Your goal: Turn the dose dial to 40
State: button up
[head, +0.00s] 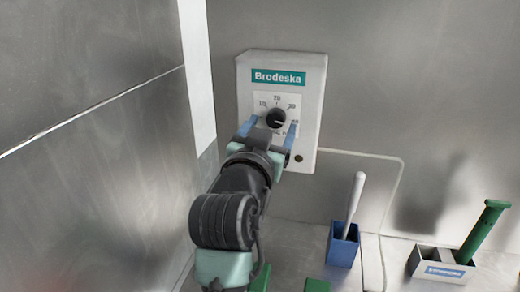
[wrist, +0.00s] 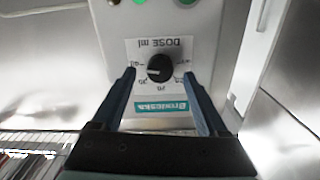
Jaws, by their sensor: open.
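In the wrist view the dial (wrist: 160,68) appears upside down, under "DOSE ml". Its white mark points to the left there, roughly between the blurred 30 and 40 marks; the exact value is hard to read. My gripper (head: 272,124) is open, with its blue fingers on either side of the dial. In the wrist view my gripper (wrist: 160,73) shows a gap between each fingertip and the dial. The dial's right-hand numbers are partly hidden in the head view.
A blue holder (head: 342,246) with a white-handled tool and a grey box (head: 424,264) with a green-handled tool stand on the counter at right. A steel wall (head: 90,140) is at left.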

jog(key=s+a+b, duration=0.1)
jog(key=s+a, duration=0.1)
jog(key=s, duration=0.9)
jog(key=shift+a, duration=0.1)
